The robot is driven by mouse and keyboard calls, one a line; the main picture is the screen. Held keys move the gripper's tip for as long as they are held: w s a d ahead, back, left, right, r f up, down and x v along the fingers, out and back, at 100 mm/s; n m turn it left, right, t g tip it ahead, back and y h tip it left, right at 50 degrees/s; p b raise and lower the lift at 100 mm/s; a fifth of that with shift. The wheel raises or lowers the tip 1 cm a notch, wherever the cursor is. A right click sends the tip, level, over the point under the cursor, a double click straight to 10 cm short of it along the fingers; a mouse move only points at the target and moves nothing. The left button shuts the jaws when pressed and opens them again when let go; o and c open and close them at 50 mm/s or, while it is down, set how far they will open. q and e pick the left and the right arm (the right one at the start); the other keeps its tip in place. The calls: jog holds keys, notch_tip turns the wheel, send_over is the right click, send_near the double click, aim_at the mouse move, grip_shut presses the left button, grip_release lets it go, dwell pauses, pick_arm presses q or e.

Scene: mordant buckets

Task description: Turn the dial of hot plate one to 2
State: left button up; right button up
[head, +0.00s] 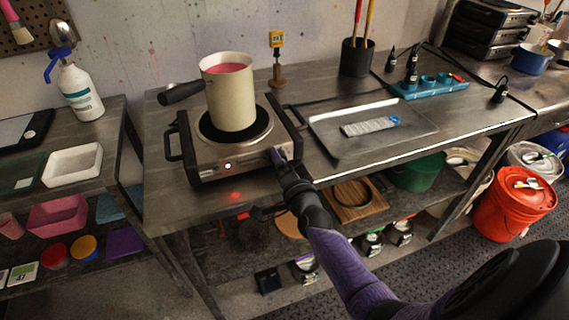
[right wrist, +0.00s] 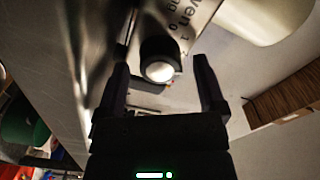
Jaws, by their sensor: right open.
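The hot plate (head: 205,160) stands on the metal bench with a red light on its front panel. A cream pot (head: 232,95) of pink liquid sits on its burner. My right gripper (head: 279,154) is at the right end of the front panel and hides the dial in the head view. In the right wrist view the round dial (right wrist: 159,66), dark with a pale face, lies between the open fingers of my right gripper (right wrist: 160,61). Printed marks, including 0 and 1, show beside it. I cannot tell where the dial points or whether the fingers touch it. My left gripper is out of view.
A metal tray (head: 360,142) with a pale strip lies right of the hot plate. A small stand with a yellow display (head: 277,40) is behind it. The pot's dark handle (head: 181,93) sticks out left. A red bucket (head: 505,210) stands on the floor.

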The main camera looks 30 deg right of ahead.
jog(key=p+v, duration=0.2)
jog(key=v, duration=0.8)
jog(key=shift+w, duration=0.1)
jog(key=s+a+f+n+g+y, duration=0.1)
jog(key=s+a+f+n+g, duration=0.15)
jog(key=s+f, duration=0.4)
jog(key=s+a+f+n+g+y, duration=0.2)
jog(key=s+f+n+g, duration=0.15)
jog(key=f, duration=0.55)
jog(key=s+a+f+n+g+y, duration=0.1)
jog(key=s+a+f+n+g, duration=0.25)
jog(key=f, duration=0.45)
jog(key=s+f+n+g, duration=0.4)
jog(key=s, duration=0.6)
jog(key=s+f+n+g, duration=0.3)
jog(key=s+f+n, duration=0.1)
jog(key=s, duration=0.7)
jog(key=shift+g, duration=0.35)
